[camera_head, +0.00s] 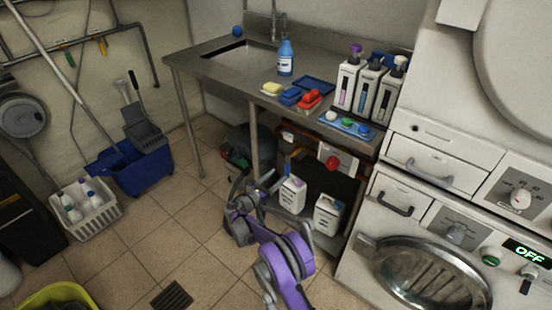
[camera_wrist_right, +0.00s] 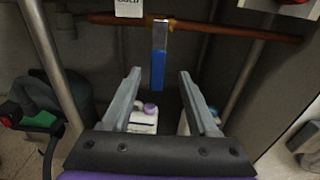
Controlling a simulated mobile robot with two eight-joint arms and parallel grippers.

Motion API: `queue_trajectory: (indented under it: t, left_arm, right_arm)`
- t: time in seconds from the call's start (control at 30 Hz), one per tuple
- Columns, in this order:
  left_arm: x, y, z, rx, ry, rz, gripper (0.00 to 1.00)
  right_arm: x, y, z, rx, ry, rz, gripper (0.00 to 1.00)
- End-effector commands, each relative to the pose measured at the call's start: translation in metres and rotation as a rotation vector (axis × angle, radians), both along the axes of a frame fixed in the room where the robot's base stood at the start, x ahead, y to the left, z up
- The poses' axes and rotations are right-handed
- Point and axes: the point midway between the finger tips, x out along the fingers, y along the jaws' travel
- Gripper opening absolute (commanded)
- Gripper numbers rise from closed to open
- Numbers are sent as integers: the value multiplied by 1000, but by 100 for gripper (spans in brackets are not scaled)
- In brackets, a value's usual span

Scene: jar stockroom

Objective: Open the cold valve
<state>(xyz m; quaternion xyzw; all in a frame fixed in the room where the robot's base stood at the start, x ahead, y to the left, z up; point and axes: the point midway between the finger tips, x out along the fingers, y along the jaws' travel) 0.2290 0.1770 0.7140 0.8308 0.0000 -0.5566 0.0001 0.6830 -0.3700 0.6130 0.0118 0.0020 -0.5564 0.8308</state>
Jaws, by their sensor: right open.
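The cold valve shows in the right wrist view as a lever with a blue grip (camera_wrist_right: 158,72) and a bare metal upper part. It hangs straight down, across a horizontal copper pipe (camera_wrist_right: 215,28). A white tag (camera_wrist_right: 128,7) with dark lettering, cut by the frame, is above the pipe. My right gripper (camera_wrist_right: 160,73) is open, with its two grey fingers pointing towards the lever. The blue grip appears between the fingertips, and neither finger visibly touches it. In the head view my right gripper (camera_head: 262,183) is low, in front of the space under the counter. My left gripper is not in view.
The steel counter (camera_head: 225,68) stands above, with a leg (camera_head: 254,140) close to my right gripper. White jugs (camera_head: 292,194) stand under it. A red round knob (camera_head: 333,163) is to the right, beside the washer (camera_head: 400,270).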

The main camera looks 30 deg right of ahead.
Motion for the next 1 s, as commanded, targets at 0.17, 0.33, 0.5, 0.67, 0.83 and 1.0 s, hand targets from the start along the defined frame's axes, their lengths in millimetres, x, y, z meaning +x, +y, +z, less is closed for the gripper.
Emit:
queue_trajectory:
  t: [0.17, 0.33, 0.5, 0.67, 0.83, 1.0]
  left_arm:
    - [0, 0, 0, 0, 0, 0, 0]
    - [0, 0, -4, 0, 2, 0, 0]
    - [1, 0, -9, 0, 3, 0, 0]
    - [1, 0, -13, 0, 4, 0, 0]
    - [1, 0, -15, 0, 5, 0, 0]
    - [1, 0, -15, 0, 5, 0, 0]
  right_arm:
    - [4, -8, -3, -28, 15, 0, 60]
    - [14, -34, -4, -25, 14, -1, 60]
    - [27, -64, -4, -24, 13, -1, 60]
    - [36, -86, -4, -23, 12, 0, 60]
    - [42, -98, -4, -22, 12, 2, 60]
    - [43, -100, -3, -22, 11, 2, 60]
